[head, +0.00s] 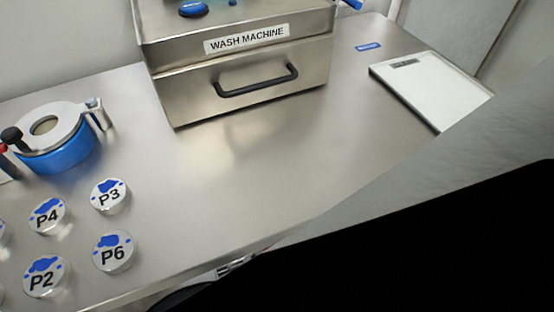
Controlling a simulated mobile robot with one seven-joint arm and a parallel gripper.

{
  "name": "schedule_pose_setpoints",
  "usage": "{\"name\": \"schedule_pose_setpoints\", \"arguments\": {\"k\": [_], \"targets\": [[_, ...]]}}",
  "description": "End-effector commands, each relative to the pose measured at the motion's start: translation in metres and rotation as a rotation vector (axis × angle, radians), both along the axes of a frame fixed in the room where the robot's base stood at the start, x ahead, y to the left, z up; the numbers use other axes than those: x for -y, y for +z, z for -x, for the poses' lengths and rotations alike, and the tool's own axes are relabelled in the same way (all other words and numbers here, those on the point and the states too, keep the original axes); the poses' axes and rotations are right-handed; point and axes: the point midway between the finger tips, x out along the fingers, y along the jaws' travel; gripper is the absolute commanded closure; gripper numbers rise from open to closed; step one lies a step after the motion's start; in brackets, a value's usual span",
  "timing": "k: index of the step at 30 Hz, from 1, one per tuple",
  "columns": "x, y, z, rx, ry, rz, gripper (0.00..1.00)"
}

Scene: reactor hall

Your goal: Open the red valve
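A small red part (3,147) shows at the far left edge, cut off by the frame. I cannot tell whether it belongs to the red valve. It is close to a black knob (11,135) beside a blue round vessel with a metal ring lid (58,150). No other red part is in view. My gripper is not in view.
A steel wash machine (240,70) with a black drawer handle (256,82) stands at the back. Several labelled round pieces, including P3 (110,195) and P6 (114,251), sit front left. A white scale (430,88) lies at the right. The table's middle (240,165) is clear.

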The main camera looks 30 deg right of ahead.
Motion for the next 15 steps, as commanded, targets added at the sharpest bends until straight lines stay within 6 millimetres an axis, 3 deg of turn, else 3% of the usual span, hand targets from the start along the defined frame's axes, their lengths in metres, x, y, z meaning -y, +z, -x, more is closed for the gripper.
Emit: {"name": "schedule_pose_setpoints", "arguments": {"k": [15], "targets": [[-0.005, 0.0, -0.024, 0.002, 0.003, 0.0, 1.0]]}}
